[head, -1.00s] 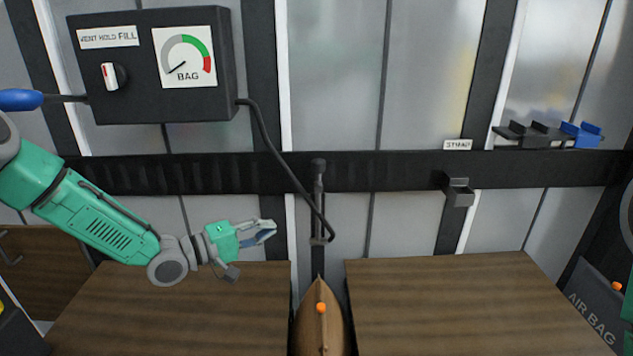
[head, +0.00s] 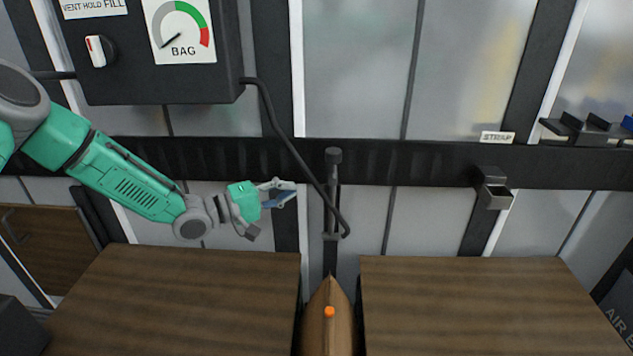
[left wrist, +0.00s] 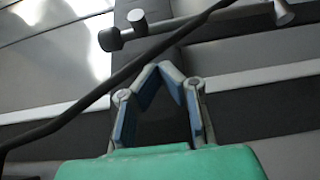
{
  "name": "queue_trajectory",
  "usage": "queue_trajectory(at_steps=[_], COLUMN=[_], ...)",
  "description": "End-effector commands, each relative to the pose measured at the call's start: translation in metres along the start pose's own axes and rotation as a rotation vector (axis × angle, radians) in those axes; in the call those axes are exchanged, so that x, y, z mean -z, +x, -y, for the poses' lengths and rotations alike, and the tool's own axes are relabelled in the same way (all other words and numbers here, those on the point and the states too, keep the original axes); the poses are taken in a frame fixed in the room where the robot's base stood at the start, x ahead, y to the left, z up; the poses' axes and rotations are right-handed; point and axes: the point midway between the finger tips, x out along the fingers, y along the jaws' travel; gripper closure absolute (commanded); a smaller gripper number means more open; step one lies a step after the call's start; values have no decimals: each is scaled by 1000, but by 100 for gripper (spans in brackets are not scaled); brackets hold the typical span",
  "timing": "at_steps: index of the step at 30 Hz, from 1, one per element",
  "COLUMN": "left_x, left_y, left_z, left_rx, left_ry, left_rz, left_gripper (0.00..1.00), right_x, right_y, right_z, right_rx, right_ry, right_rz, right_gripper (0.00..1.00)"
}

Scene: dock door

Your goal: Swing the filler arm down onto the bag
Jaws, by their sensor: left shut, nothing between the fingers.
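The filler arm (head: 333,195) is a thin dark upright rod with a round cap, standing against the black wall rail. A black hose loops to its lower end. The brown bag (head: 328,325), with an orange dot, sits below it in the gap between two wooden crates. My left gripper (head: 290,193) is just left of the rod in the head view, apart from it in the picture. In the left wrist view its fingertips (left wrist: 163,68) meet with nothing between them, and the filler arm (left wrist: 200,29) crosses beyond them. My right gripper is out of view.
The control box (head: 160,50) with a dial and knob hangs at upper left. Its hose (head: 290,145) runs close to my left gripper. Wooden crates stand left (head: 180,300) and right (head: 460,300). A strap holder (head: 492,190) is on the rail.

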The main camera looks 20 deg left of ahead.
Motion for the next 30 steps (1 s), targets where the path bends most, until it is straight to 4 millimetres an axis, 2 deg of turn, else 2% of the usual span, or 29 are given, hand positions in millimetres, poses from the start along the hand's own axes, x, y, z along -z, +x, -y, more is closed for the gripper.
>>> queue_trajectory(at_steps=[15, 21, 30], left_x=[-2, -1, 0], left_y=[84, 95, 96], left_z=[0, 0, 0], left_rx=[2, 0, 0], left_ry=[2, 1, 0], left_rz=[2, 0, 0], left_gripper=[100, 100, 100], right_x=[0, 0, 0], right_y=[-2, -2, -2], right_z=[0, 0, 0], right_rx=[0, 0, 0], right_ry=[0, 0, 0], right_rz=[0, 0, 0], right_gripper=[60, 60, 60])
